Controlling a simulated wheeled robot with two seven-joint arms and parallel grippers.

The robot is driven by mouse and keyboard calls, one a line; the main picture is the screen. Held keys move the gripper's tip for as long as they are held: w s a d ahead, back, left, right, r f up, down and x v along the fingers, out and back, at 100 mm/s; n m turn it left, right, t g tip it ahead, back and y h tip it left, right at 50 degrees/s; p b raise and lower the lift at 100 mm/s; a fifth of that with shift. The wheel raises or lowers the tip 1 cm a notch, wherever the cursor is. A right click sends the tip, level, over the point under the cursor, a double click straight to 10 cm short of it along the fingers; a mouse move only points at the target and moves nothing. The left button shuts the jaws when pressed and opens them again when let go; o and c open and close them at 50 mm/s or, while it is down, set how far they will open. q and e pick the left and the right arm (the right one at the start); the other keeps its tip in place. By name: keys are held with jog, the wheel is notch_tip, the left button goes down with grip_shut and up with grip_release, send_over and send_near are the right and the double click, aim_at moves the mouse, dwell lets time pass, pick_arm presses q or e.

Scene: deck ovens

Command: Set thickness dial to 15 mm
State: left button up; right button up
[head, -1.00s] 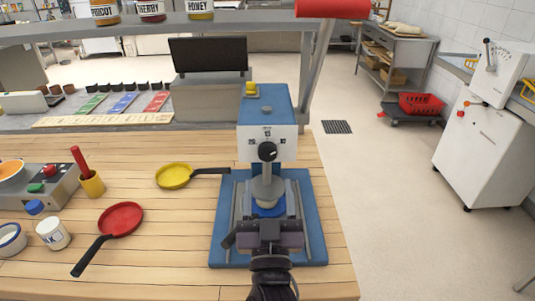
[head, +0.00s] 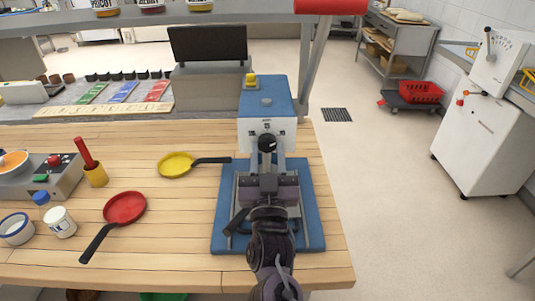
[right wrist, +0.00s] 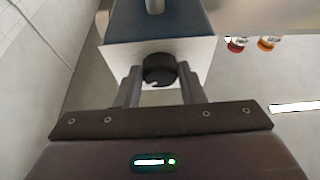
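The dial is a round black knob (head: 267,143) on the white front face of a blue machine (head: 266,98). The knob also shows in the right wrist view (right wrist: 159,69), with a small light mark near its lower edge. My right gripper (head: 266,164) is in front of the machine, pointing at the knob. In the right wrist view its fingers (right wrist: 160,86) are apart, one on each side of the knob's lower part, with gaps visible; I cannot tell how deep the knob sits between them. Scale markings cannot be read. My left gripper is out of view.
The machine's blue base (head: 311,220) stands on the wooden counter (head: 180,215). A yellow pan (head: 176,164) and a red pan (head: 125,207) lie to its left. A shelf with jars crosses above. A white machine (head: 484,125) with a lever stands at the right.

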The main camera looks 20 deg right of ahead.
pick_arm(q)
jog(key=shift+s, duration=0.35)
pick_arm(e)
jog(key=c, duration=0.3)
jog(key=shift+r+n+y+p, duration=0.15)
jog(key=shift+n+y+p, duration=0.25)
jog(key=shift+n+p, duration=0.4)
jog(key=n+y+p, duration=0.2)
jog(key=n+p, duration=0.2)
jog(key=n+y+p, duration=0.2)
jog(key=n+p, duration=0.2)
jog(key=n+y+p, duration=0.1)
jog(key=n+p, duration=0.2)
jog(key=n, duration=0.1)
jog(key=shift+s+d+r+g+y+p, duration=0.15)
jog(key=shift+d+r+g+y+p, duration=0.15)
jog(key=shift+d+g+y+p, duration=0.1)
pick_arm(q)
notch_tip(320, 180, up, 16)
jog(key=p, duration=0.2)
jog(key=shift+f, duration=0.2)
pick_arm(e)
jog(key=shift+f+n+g+y, duration=0.15)
jog(key=shift+n+g+y, duration=0.25)
jog(key=shift+n, duration=0.9)
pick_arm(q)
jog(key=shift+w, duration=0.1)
pick_arm(e)
jog(key=o, duration=1)
jog(key=shift+s+f, duration=0.1)
